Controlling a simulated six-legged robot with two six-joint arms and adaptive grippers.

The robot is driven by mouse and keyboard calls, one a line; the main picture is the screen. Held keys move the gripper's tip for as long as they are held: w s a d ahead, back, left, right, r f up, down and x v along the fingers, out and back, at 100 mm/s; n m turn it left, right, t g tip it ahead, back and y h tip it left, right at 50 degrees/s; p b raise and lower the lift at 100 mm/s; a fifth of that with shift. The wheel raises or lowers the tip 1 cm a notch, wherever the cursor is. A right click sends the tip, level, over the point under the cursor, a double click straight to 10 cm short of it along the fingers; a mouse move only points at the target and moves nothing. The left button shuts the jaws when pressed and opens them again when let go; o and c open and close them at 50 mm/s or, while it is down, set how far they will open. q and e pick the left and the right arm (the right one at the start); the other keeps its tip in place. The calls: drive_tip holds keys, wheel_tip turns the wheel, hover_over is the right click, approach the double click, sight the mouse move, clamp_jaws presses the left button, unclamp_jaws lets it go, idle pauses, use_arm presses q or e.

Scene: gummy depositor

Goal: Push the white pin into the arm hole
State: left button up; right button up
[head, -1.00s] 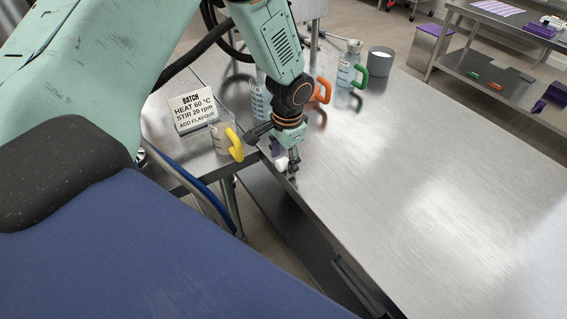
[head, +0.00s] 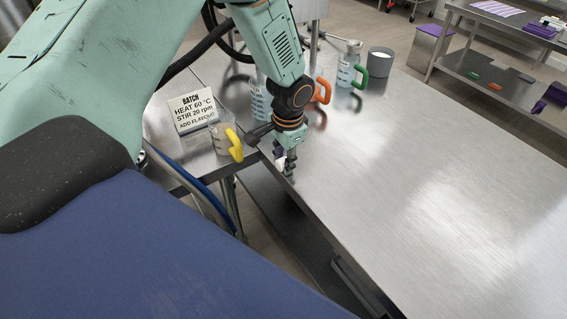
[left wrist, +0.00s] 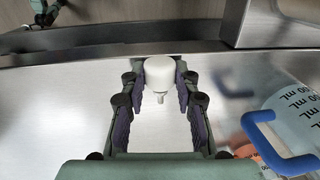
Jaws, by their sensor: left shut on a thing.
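My left gripper (head: 287,169) points down at the left edge of the steel table in the head view. In the left wrist view its two purple-padded fingers (left wrist: 163,90) are shut on the white pin (left wrist: 160,74). The pin has a wide rounded head and a thin stem, which points back toward the palm in that picture. In the head view only a small white part of the pin (head: 281,163) shows beside the fingers. I cannot make out the arm hole in either view. My right gripper is not in view.
A yellow-handled jug (head: 225,140) and a batch sign (head: 193,109) stand left of the gripper. Behind it are an orange-handled jug (head: 322,91), a green-handled jug (head: 350,68) and a grey container (head: 380,61). The steel table (head: 430,190) is clear to the right.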

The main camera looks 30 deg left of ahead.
use_arm(q)
wheel_tip(320, 180, up, 10)
drive_tip(key=shift+s+r, duration=0.1)
idle(0.4)
drive_tip(key=o, duration=0.5)
clamp_jaws()
